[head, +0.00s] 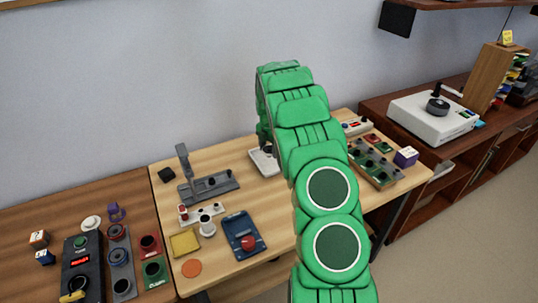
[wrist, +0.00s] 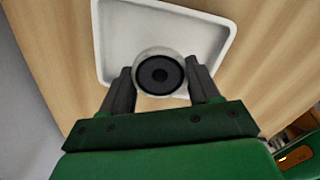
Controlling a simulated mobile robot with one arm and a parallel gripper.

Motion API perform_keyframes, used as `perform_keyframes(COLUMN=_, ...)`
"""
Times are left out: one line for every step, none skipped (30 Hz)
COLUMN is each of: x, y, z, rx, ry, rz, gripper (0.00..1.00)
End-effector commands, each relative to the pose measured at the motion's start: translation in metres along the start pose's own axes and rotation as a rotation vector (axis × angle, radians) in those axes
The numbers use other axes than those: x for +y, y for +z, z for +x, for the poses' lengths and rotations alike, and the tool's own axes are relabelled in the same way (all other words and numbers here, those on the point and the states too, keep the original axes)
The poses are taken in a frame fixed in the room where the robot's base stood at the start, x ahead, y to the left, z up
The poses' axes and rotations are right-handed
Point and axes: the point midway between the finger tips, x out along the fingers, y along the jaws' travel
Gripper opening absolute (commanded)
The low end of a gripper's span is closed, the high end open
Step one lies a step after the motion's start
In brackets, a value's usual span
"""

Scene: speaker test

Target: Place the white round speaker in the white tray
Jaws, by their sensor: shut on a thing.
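The white round speaker (wrist: 142,60), with a dark round face, is between the two fingers of my gripper (wrist: 160,75) in the wrist view. My gripper is shut on it. The white tray (wrist: 208,38) lies behind the speaker in that view, and the speaker overlaps the tray's inside. I cannot tell whether the speaker touches the tray floor. In the head view the tray (head: 262,164) shows only in part on the light wooden table, left of my green arm. The arm hides the rest of it, and the speaker is not clearly seen there.
A grey stand (head: 210,186) is left of the tray. A blue tray with a red knob (head: 246,242) lies nearer the front. Bare table shows between the stand and the tray.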

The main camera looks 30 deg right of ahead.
Motion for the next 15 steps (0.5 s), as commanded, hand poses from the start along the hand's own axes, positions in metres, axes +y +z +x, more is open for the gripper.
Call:
perform_keyframes(x=0.001, y=0.001, z=0.005, rx=0.001, ry=-0.001, rz=0.000, gripper=0.26)
perform_keyframes(x=0.000, y=0.001, z=0.009, rx=0.002, ry=-0.002, rz=0.001, gripper=0.26)
perform_keyframes(x=0.000, y=0.001, z=0.015, rx=0.002, ry=-0.001, rz=0.001, gripper=0.26)
perform_keyframes(x=0.000, y=0.001, z=0.020, rx=0.001, ry=-0.001, rz=0.001, gripper=0.26)
perform_keyframes(x=0.000, y=0.001, z=0.024, rx=0.001, ry=-0.001, rz=0.000, gripper=0.26)
perform_keyframes(x=0.001, y=0.001, z=0.028, rx=0.000, ry=-0.001, rz=-0.001, gripper=0.26)
perform_keyframes(x=0.001, y=0.001, z=0.030, rx=0.000, ry=-0.001, rz=-0.001, gripper=0.26)
perform_keyframes(x=0.001, y=0.001, z=0.032, rx=0.000, ry=0.000, rz=-0.001, gripper=0.26)
perform_keyframes(x=0.001, y=0.001, z=0.032, rx=-0.001, ry=0.000, rz=-0.001, gripper=0.26)
perform_keyframes(x=0.001, y=0.001, z=0.032, rx=-0.001, ry=0.000, rz=-0.001, gripper=0.26)
perform_keyframes(x=0.001, y=0.001, z=0.032, rx=-0.001, ry=0.001, rz=-0.001, gripper=0.26)
perform_keyframes(x=0.001, y=0.001, z=0.032, rx=-0.001, ry=0.001, rz=-0.001, gripper=0.26)
perform_keyframes(x=0.001, y=0.001, z=0.032, rx=-0.001, ry=0.001, rz=-0.001, gripper=0.26)
perform_keyframes(x=0.001, y=0.001, z=0.032, rx=-0.001, ry=0.001, rz=-0.001, gripper=0.26)
perform_keyframes(x=0.001, y=0.001, z=0.032, rx=-0.001, ry=0.001, rz=-0.001, gripper=0.26)
